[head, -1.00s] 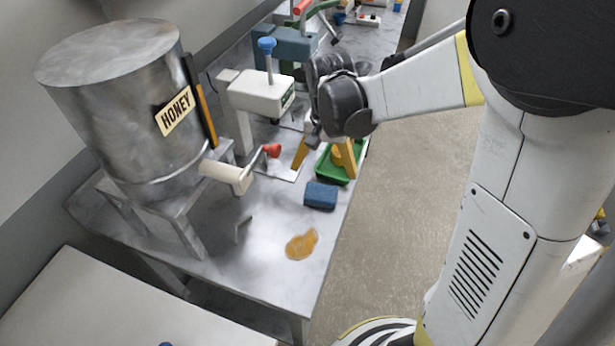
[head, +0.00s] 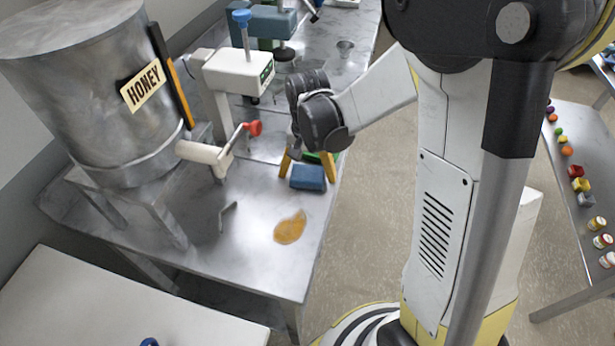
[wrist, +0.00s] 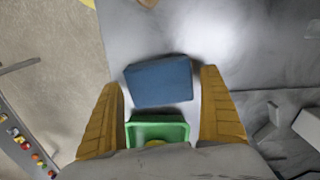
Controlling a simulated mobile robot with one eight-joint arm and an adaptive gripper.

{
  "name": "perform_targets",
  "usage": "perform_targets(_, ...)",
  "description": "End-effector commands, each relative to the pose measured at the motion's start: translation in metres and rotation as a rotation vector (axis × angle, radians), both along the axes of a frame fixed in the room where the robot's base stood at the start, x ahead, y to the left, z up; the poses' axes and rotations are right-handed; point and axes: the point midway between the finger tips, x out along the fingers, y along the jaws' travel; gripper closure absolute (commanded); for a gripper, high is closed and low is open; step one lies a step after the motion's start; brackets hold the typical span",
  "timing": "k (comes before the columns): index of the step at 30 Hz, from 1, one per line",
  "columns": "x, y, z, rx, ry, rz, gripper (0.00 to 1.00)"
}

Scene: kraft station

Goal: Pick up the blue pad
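The blue pad (head: 308,177) lies flat on the metal table near its right edge, between the honey spill and the green tray. In the wrist view the blue pad (wrist: 160,82) lies ahead of and between my two yellow fingers, slightly turned. My gripper (head: 303,160) is above the table at the pad's far side, pointing down. In the wrist view my gripper (wrist: 165,100) is open, with its fingers wide apart and no contact with the pad visible. The pad's height below the fingertips is hard to judge.
A green tray (wrist: 160,131) sits behind the pad, partly under my gripper. An amber spill (head: 290,227) lies nearer on the metal table (head: 255,265). A honey tank (head: 90,90) with a red-knobbed tap (head: 253,128) stands left. A white press (head: 237,72) stands behind.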

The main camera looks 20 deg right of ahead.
Motion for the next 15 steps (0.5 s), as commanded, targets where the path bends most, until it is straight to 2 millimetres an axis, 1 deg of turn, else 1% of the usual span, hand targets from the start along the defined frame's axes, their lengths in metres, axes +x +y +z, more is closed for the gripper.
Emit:
perform_targets(1,0.0,0.0,0.0002,0.0,0.0,0.0,0.28)
perform_targets(2,0.0,0.0,0.0002,0.0,0.0,0.0,0.37)
perform_targets(3,0.0001,0.0,0.0002,0.0,0.0,0.0,0.48)
perform_targets(15,0.0,0.0,0.0017,0.0,0.0,0.0,0.49)
